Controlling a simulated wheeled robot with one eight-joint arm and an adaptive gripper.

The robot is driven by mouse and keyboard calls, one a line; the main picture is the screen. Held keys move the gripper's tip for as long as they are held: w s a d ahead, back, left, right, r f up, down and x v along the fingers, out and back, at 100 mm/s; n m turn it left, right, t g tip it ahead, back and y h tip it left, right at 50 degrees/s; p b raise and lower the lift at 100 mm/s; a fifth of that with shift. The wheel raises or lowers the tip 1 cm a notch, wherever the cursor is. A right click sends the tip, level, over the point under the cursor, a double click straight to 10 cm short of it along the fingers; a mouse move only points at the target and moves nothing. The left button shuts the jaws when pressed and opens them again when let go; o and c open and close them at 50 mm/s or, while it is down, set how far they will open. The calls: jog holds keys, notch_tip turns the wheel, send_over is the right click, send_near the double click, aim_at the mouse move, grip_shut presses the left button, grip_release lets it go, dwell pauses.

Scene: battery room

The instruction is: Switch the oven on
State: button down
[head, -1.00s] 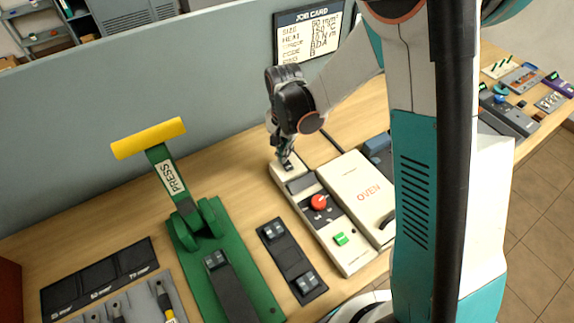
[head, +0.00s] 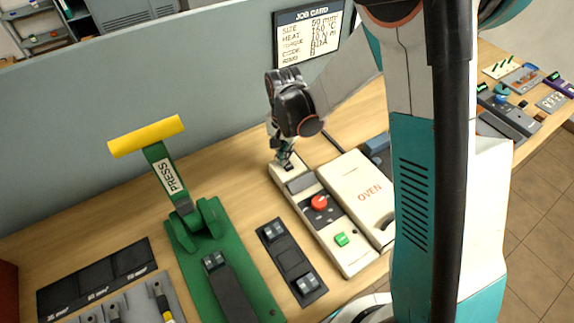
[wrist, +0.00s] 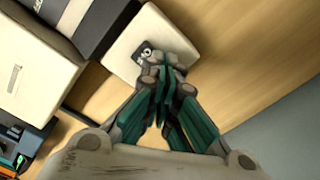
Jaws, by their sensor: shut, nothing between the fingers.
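At the panel's far end is a small dark switch (wrist: 144,54), partly hidden by my fingers. My gripper (head: 286,160) is shut and empty, pointing down at this far end. In the wrist view my gripper (wrist: 163,76) has its fingertips right by the switch; I cannot tell whether they touch it.
A green press (head: 205,222) with a yellow handle stands left of the panel. A dark tray (head: 291,262) lies between them. A grey partition (head: 190,80) with a job card (head: 308,32) runs behind the table. More small devices (head: 508,115) lie at the far right.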

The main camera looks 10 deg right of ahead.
jog(key=shift+f, duration=0.15)
jog(key=shift+r+p, duration=1.95)
jog(key=shift+r, duration=1.6)
